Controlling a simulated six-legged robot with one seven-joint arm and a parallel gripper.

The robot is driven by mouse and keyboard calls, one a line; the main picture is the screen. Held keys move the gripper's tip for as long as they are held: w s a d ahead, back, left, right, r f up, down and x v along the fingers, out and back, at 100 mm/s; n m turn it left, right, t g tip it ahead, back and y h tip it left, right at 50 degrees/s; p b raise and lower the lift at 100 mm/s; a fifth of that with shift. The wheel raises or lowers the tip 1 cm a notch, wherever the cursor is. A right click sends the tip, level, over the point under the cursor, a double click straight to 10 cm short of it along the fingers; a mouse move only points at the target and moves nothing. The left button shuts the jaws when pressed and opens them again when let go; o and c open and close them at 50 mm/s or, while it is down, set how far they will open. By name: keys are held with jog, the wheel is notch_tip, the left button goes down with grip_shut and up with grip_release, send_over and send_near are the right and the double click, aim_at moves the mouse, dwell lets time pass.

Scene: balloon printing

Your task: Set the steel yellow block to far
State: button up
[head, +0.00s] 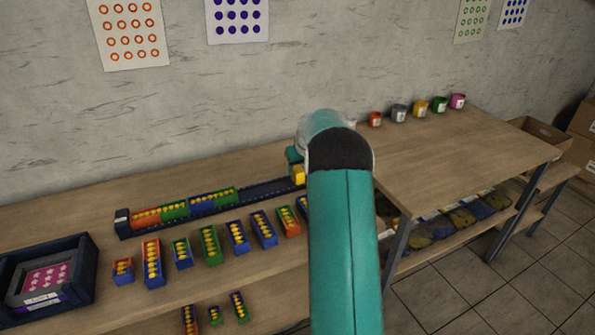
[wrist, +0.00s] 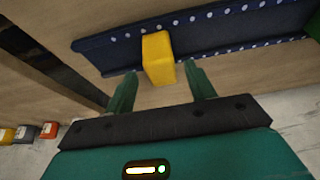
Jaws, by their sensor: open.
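The yellow block (wrist: 158,57) sits at the dark blue dotted rail (wrist: 110,48) in the wrist view. It also shows in the head view (head: 298,174), near the rail's right end, partly hidden by my arm. My gripper (wrist: 160,72) is open, with one teal finger to each side of the block's near end. Gaps show between the fingers and the block. In the head view my gripper is mostly behind my arm. I cannot tell whether the block is seated in the rail.
The long rail (head: 265,189) holds several colored blocks with yellow dots at its left part. More such blocks (head: 210,245) stand in front. A dark tray (head: 85,280) is at left. Several paint cups (head: 420,108) stand on the right table (head: 440,150).

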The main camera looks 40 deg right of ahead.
aim_at(298, 169)
jog(key=shift+x, duration=1.5)
jog(key=shift+r, duration=0.15)
grip_shut()
jog(key=d, duration=0.2)
jog(key=s+d, duration=0.1)
jog(key=d, duration=0.2)
jog(key=s+d, duration=0.1)
jog(key=d, duration=0.2)
jog(key=shift+s, duration=0.15)
jog(key=shift+d, duration=0.1)
grip_release()
jog(key=shift+d, duration=0.1)
